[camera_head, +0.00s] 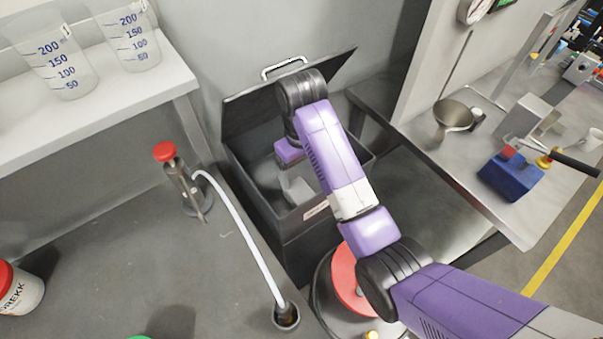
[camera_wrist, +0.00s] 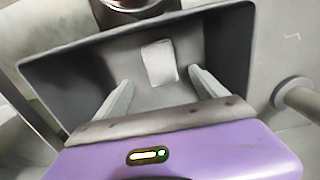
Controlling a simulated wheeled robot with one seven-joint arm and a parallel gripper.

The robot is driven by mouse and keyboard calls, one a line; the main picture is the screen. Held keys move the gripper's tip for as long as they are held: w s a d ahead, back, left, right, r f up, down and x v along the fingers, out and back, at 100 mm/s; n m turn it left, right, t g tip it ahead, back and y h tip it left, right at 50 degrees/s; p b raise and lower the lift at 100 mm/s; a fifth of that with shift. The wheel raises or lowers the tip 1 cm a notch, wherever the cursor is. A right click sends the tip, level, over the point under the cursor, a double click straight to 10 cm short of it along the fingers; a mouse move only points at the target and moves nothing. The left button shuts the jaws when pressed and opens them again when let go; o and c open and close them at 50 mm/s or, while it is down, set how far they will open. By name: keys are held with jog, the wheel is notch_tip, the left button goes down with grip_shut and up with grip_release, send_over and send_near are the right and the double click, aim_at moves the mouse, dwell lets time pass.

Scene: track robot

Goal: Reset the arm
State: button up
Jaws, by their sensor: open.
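My arm reaches over an open dark grey bin (camera_head: 305,238) with its lid (camera_head: 246,112) raised. My gripper (camera_head: 297,190) points down into the bin in the head view, partly hidden by my own arm. In the wrist view my gripper (camera_wrist: 159,80) has its two fingers spread wide apart with nothing between them. A small white block or card (camera_wrist: 159,62) lies on the bin floor beyond the fingertips. The bin rim (camera_wrist: 45,95) surrounds the fingers in the wrist view.
Left of the bin is a grey counter (camera_head: 110,210) with a red-topped tap (camera_head: 172,170) and white hose (camera_head: 245,235). A shelf (camera_head: 110,95) holds two beakers (camera_head: 135,38). A metal table (camera_head: 480,170) at right carries a funnel (camera_head: 453,116) and blue block (camera_head: 510,175).

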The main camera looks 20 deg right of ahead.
jog(key=shift+w, duration=0.1)
dwell(0.3)
jog(key=w+r+t, duration=0.4)
jog(key=w+t, duration=0.3)
jog(key=w, duration=0.3)
jog(key=s+r+t, duration=0.2)
jog(key=s, duration=1.4)
jog(key=s+d+r+m+t, duration=0.1)
jog(key=s+r+t, duration=0.1)
jog(key=s, duration=1.4)
jog(key=s+r+m+t, duration=0.1)
jog(key=s+r+t, duration=0.1)
jog(key=s, duration=1.3)
jog(key=shift+s+d+r+t+b, duration=0.2)
jog(key=shift+s+r+t+b, duration=0.15)
jog(key=shift+t, duration=0.55)
jog(key=shift+f, duration=0.1)
